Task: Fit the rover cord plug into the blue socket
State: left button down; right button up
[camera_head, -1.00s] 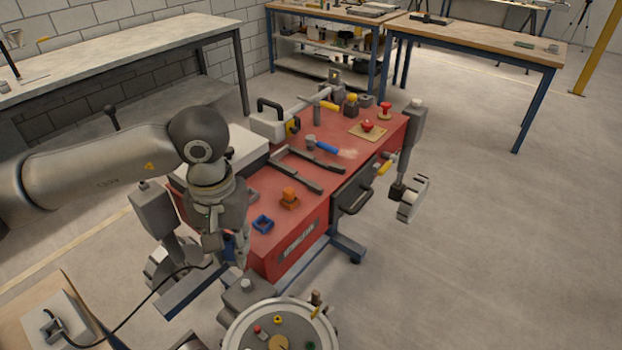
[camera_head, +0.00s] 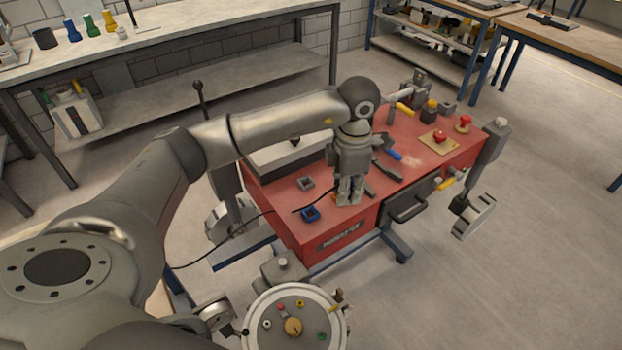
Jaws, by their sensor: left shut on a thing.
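The blue socket (camera_head: 311,214) is a small square frame at the front left of the red top (camera_head: 285,208). My left gripper (camera_head: 349,200) points down over the red top, just right of the blue socket and apart from it in the picture. It is shut on the rover cord plug, which the fingers mostly hide. The black cord (camera_head: 222,243) runs from the lower left across the red top's edge to the gripper. How high the gripper is above the surface is hard to tell. My right gripper is not in view.
A grey square socket (camera_head: 306,183) lies behind the blue one. An orange piece beside the gripper is mostly hidden. Dark bars and a blue-handled tool (camera_head: 394,153) lie to the right. A round panel with knobs (camera_head: 292,326) stands in front.

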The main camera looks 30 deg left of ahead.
pick_arm(q)
jog(key=a+f+n+p, duration=0.2)
jog(key=a+n, duration=0.3)
jog(key=n, duration=0.6)
jog(key=a+f+n+p, duration=0.3)
jog(key=a+n+p, duration=0.1)
jog(key=n, duration=0.8)
jog(key=shift+w+a+f, duration=0.15)
jog(key=shift+a+f, duration=0.15)
jog(key=shift+a, duration=0.1)
jog(key=shift+f+b, duration=1.45)
jog(key=shift+f, duration=0.8)
